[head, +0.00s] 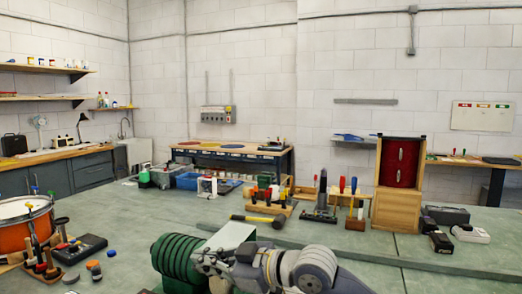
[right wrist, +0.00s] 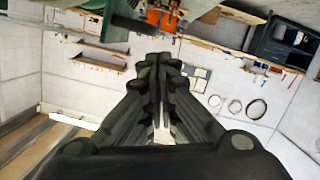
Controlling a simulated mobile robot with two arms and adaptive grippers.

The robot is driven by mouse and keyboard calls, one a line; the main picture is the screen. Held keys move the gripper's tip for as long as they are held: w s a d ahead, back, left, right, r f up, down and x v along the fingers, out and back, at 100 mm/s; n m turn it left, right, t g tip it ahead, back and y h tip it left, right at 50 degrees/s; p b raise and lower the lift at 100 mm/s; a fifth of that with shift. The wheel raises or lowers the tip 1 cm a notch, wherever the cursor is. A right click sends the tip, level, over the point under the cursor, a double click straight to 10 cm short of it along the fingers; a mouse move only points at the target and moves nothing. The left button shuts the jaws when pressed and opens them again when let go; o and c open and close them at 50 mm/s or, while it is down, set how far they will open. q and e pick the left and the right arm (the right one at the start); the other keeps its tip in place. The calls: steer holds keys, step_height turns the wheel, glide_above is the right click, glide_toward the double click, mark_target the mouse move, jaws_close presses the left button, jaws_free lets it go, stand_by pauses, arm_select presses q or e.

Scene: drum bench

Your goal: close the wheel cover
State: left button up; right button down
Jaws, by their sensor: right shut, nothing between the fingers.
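A dark green ribbed round housing (head: 178,256), which looks like the wheel cover, stands at the bottom centre of the head view. A pale flat-topped block (head: 230,234) is right beside it. Whether the cover is open or shut I cannot tell, as my right arm hides part of it. My right gripper (head: 203,262) comes in from the right, in front of the block and close to the housing's right side; contact is unclear. In the right wrist view its dark fingers (right wrist: 158,62) are together and empty. My left gripper is not in view.
An orange drum (head: 27,228) stands at the left, with a tool holder (head: 50,262) beside it. A hammer (head: 258,219), a wooden cabinet with red inside (head: 399,208) and several tools stand behind. The bench top at the right front (head: 440,270) is clear.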

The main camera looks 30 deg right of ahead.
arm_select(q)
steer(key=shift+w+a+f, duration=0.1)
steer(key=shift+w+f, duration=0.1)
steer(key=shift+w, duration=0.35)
arm_select(e)
step_height(320, 180, down, 2)
steer(key=shift+f, duration=0.1)
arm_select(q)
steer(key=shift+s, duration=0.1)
arm_select(e)
steer(key=shift+a, duration=0.1)
